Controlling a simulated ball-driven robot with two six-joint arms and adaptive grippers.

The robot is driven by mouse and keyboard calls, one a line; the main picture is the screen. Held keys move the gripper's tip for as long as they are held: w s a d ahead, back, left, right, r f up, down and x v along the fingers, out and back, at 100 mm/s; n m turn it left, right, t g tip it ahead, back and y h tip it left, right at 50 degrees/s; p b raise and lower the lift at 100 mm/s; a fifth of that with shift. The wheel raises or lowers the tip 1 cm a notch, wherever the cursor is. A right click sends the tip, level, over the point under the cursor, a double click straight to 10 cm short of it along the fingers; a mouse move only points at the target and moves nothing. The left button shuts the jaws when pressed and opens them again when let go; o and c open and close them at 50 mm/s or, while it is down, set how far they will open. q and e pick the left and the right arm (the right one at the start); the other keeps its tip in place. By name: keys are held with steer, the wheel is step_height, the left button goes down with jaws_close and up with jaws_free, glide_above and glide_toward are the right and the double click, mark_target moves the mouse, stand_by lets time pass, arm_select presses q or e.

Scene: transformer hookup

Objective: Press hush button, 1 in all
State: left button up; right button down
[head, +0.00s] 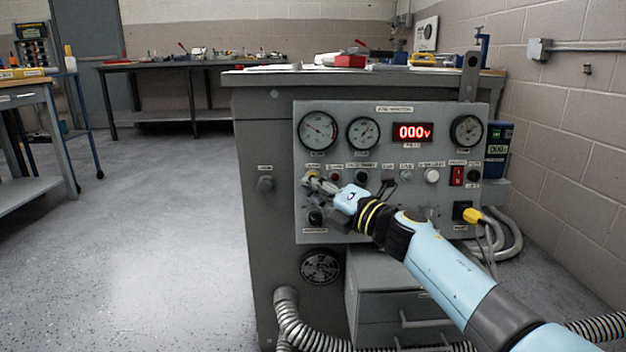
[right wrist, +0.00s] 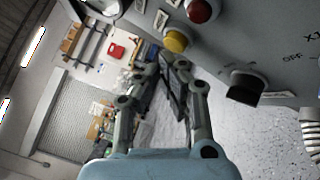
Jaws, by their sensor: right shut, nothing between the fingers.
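A grey control panel (head: 395,118) on the workbench front carries gauges, a red display reading 000v, and a row of buttons and knobs. The labels are too small to read, so I cannot tell which is the hush button. A yellow button (right wrist: 177,40) shows at the top of the right wrist view, with a red button (right wrist: 200,10) beside it. My right gripper (head: 309,181) is shut and empty at the panel's left side; its fingertips also show in the right wrist view (right wrist: 168,57), just below the yellow button. I cannot tell whether they touch it. My left gripper is out of view.
A yellow plug (head: 474,215) with cables is at the panel's lower right. The floor left of the bench is clear.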

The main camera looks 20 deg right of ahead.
steer(key=shift+w+d+f, duration=0.1)
steer(key=shift+w+d, duration=0.05)
steer(key=shift+w, duration=0.35)
stand_by(0.8)
steer(key=shift+s+a+p, duration=0.2)
steer(key=shift+s+p, duration=0.15)
steer(key=shift+s, duration=0.45)
steer(key=shift+s+r, duration=0.1)
steer(key=shift+r, duration=0.1)
